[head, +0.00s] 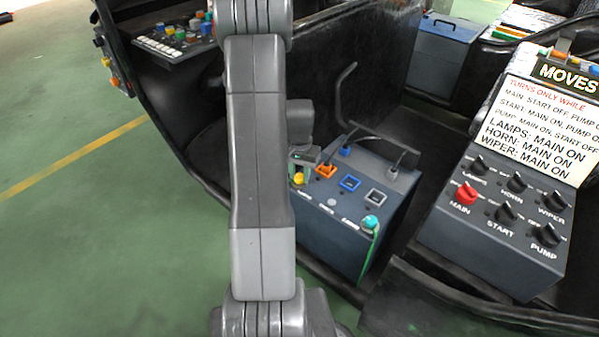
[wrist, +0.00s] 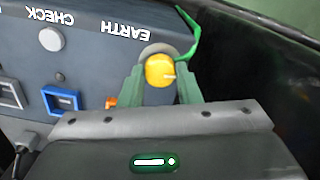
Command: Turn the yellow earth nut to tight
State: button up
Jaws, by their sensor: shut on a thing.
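The yellow earth nut (wrist: 159,71) sits on a pale round base beside the upside-down EARTH label in the wrist view. A small light mark shows on its right side. A green wire (wrist: 191,42) runs up and away from beside it. My gripper (wrist: 160,75) has its two green fingers on either side of the nut, shut on it. In the head view the nut (head: 298,179) shows at the left end of the grey-blue box (head: 345,250), with my gripper (head: 303,160) just above it, partly hidden behind my arm.
The box also carries orange (head: 326,170), blue (head: 349,183) and grey (head: 375,197) square sockets, black cables and a teal knob (head: 371,222) with a green wire. A sloped switch panel (head: 490,240) with a red MAIN knob stands at right. Green floor is open at left.

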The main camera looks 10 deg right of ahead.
aim_at(300, 176)
jog(key=shift+m, duration=0.6)
jog(key=o, duration=1)
jog(key=shift+c, duration=0.2)
notch_tip(300, 176, up, 14)
jog(key=p, duration=0.2)
jog(key=shift+p, duration=0.35)
jog(key=shift+f, duration=0.15)
